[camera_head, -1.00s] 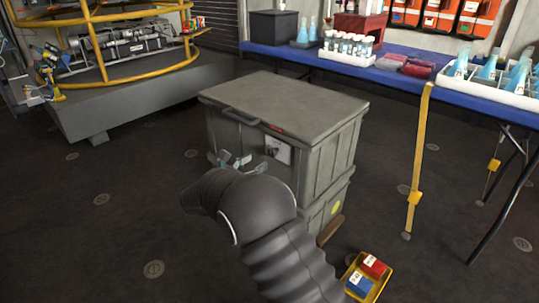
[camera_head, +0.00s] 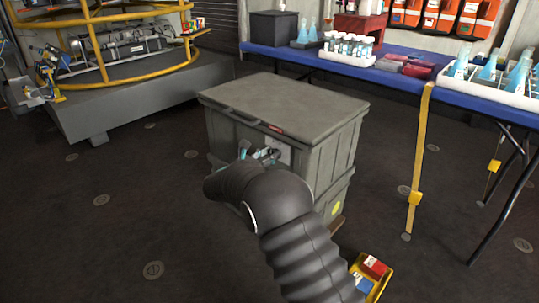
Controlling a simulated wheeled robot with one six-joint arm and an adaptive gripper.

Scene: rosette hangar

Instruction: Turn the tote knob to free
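The grey tote (camera_head: 285,105) stands on the floor in the middle of the view, its lid closed. A pale panel (camera_head: 284,149) is on its front face, below a small red mark under the lid edge. The knob is on or near this panel, and my gripper and arm hide it, so its angle cannot be read. My gripper (camera_head: 263,154) is right at the panel, mostly covered by my own dark arm. I cannot tell if its fingers touch the knob, or whether they are open or shut.
A yellow tray (camera_head: 384,283) with a red and a blue block sits on the floor at lower right. A blue table (camera_head: 400,72) with flasks and racks stands behind. A yellow strap (camera_head: 419,160) hangs from it to the floor.

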